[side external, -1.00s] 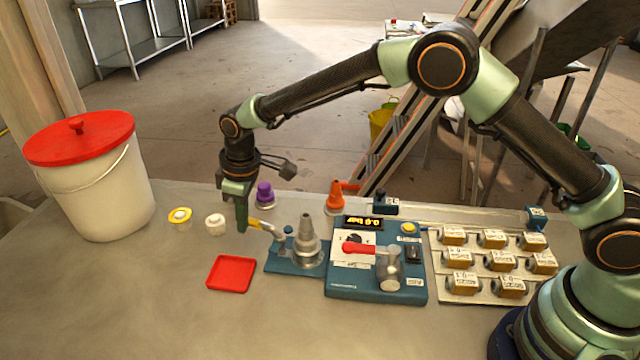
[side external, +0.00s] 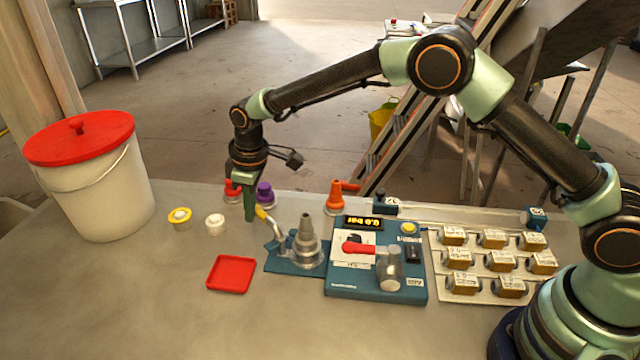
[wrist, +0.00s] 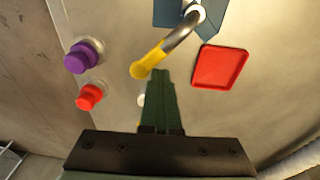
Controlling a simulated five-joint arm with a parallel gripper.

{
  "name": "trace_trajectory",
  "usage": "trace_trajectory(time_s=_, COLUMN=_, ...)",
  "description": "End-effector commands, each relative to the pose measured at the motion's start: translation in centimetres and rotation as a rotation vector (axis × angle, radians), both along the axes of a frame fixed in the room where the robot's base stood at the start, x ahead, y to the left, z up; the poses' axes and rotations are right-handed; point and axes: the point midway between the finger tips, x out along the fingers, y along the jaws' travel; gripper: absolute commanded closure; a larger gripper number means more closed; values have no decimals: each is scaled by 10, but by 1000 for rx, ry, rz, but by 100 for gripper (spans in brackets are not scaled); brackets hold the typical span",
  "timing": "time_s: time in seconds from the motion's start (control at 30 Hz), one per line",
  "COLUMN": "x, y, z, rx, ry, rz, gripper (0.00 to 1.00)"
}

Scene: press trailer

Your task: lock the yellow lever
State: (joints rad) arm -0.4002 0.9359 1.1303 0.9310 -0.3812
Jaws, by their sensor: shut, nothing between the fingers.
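The yellow lever (side external: 264,214) has a yellow grip on a bent metal arm, hinged at the blue clamp base (side external: 283,265) beside a grey stepped nozzle (side external: 308,245). Its grip slants up to the left. My gripper (side external: 250,217) is shut and empty, pointing down just left of the grip in the side view. In the wrist view, the yellow grip (wrist: 148,64) lies just beyond and left of my fingertips (wrist: 161,73); I cannot tell whether they touch. The lever's hinge is partly cut off at the top of the wrist view.
A red tray (side external: 231,274) lies in front. Purple (side external: 265,193) and red (side external: 233,190) knobs stand behind my gripper. The control box (side external: 372,285) with a red handle is to the right, and a lidded bucket (side external: 95,190) is at far left. The front table is clear.

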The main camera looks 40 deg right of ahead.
Motion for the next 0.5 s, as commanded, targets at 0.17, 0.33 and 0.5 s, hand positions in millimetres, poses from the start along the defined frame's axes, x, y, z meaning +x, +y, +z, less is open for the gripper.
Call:
trace_trajectory(time_s=0.17, x=0, y=-2, z=0, rx=0, ry=0, rz=-1, gripper=100)
trace_trajectory(time_s=0.33, x=2, y=-12, z=0, rx=-2, ry=0, rz=-3, gripper=100)
trace_trajectory(time_s=0.5, x=4, y=-25, z=0, rx=-5, ry=-1, rz=-3, gripper=100)
